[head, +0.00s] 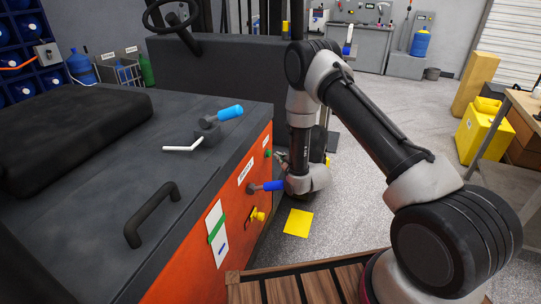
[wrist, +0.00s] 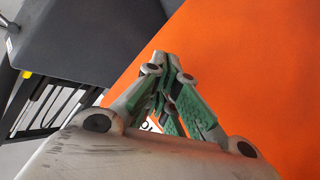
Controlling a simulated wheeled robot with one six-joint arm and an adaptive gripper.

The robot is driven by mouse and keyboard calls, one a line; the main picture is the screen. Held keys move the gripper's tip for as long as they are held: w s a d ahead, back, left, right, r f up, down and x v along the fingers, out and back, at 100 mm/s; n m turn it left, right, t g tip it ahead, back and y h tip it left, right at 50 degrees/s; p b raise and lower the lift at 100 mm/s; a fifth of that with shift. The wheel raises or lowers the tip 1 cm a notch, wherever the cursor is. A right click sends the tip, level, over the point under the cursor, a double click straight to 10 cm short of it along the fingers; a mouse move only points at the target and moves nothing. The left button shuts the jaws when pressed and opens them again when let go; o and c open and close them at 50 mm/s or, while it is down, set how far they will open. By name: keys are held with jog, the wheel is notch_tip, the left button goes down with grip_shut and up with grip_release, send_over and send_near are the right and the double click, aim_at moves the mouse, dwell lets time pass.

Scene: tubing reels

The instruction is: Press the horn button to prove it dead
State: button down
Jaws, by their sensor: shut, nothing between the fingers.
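The orange side panel (head: 195,240) of a dark truck carries several controls with small white labels that I cannot read. A small green button (head: 268,153) sits at the panel's far end; I cannot confirm it is the horn button. My gripper (head: 281,157) is beside this green button, partly hidden by my arm; I cannot tell whether it touches. In the wrist view my gripper (wrist: 165,67) is shut and empty, its green-padded fingers together in front of the orange panel (wrist: 245,70). A bit of white label shows behind the fingers. No button is visible there.
A blue-handled control (head: 272,186) and a yellow knob (head: 257,215) stick out nearer along the panel. A black grab handle (head: 152,214) and a blue-handled tool (head: 229,113) are on the truck's top. A yellow square (head: 298,222) lies on the open floor.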

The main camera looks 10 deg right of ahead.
jog(key=shift+a, duration=0.1)
jog(key=shift+w+a, duration=0.2)
jog(key=shift+a, duration=0.05)
jog(key=shift+w+a, duration=0.25)
jog(key=shift+a, duration=0.2)
dwell(0.9)
jog(key=shift+s+d, duration=0.45)
jog(key=shift+d, duration=0.35)
jog(key=shift+d, duration=0.1)
jog(key=shift+s+d, duration=0.4)
jog(key=shift+d, duration=0.3)
jog(key=shift+s+d, duration=0.35)
jog(key=shift+d, duration=0.35)
jog(key=shift+s+d, duration=0.4)
jog(key=shift+d, duration=0.3)
